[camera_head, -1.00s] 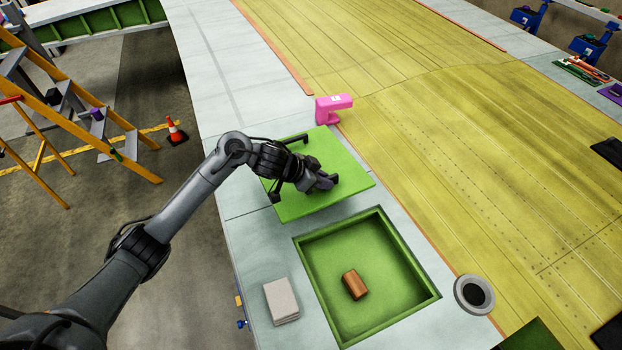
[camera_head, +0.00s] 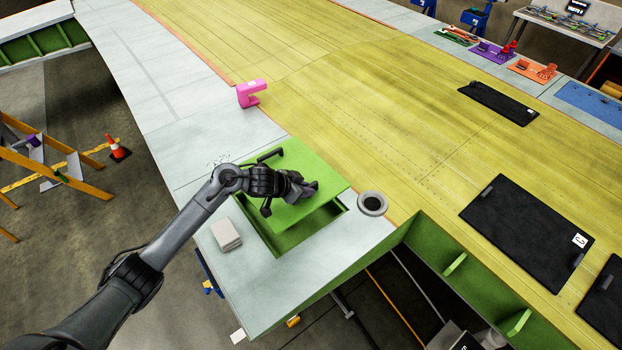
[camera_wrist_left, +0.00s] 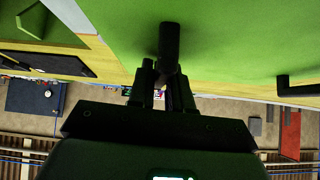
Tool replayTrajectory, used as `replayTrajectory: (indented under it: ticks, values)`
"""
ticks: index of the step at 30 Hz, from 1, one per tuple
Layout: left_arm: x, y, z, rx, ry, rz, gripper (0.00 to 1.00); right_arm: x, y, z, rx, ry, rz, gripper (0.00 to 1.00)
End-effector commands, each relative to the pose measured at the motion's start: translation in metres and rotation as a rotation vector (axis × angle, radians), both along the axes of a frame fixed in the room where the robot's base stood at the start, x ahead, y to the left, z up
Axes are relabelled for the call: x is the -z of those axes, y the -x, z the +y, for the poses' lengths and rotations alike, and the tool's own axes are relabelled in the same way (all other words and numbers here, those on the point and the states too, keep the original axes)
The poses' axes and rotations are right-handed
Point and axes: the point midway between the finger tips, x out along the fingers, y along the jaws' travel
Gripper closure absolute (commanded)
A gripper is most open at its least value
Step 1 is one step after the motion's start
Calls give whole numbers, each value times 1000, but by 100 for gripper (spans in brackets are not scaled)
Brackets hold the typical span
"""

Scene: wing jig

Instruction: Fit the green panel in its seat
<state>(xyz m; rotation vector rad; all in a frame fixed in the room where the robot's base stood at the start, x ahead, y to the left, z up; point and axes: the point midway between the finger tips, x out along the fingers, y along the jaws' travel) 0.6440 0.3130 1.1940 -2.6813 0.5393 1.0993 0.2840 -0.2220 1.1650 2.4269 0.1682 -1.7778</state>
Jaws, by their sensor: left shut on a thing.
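The green panel (camera_head: 322,176) is a flat square plate, held over the back part of its seat (camera_head: 270,239), a square green-walled recess in the pale deck. The front strip of the recess shows below the panel; the rest is hidden. My left gripper (camera_head: 303,190) is shut on the panel's dark handle (camera_wrist_left: 169,42), seen in the left wrist view against the panel's green face. The exact height of the panel above the rim is hard to tell. My right gripper is out of view.
A grey block (camera_head: 226,234) lies left of the recess. A grey ring (camera_head: 372,203) stands close to its right corner. A pink tool (camera_head: 251,92) stands farther back. The deck's front edge drops away below. Black pads (camera_head: 527,226) lie on the yellow wing.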

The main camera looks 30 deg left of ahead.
Motion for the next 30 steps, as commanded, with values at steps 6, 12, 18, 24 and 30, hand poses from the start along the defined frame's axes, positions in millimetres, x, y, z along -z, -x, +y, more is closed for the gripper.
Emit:
replayTrajectory:
  ticks: [6,12,18,24,30]
  values:
    - [6,16,0,-5,-7,-7,100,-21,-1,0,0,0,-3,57]
    - [14,19,-1,-4,-11,-10,100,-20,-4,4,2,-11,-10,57]
    - [23,19,-1,-3,-12,-10,100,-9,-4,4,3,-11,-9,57]
    - [38,19,-1,-3,-11,-9,100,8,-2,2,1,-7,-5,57]
    - [54,19,-1,-3,-12,-11,100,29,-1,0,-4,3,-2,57]
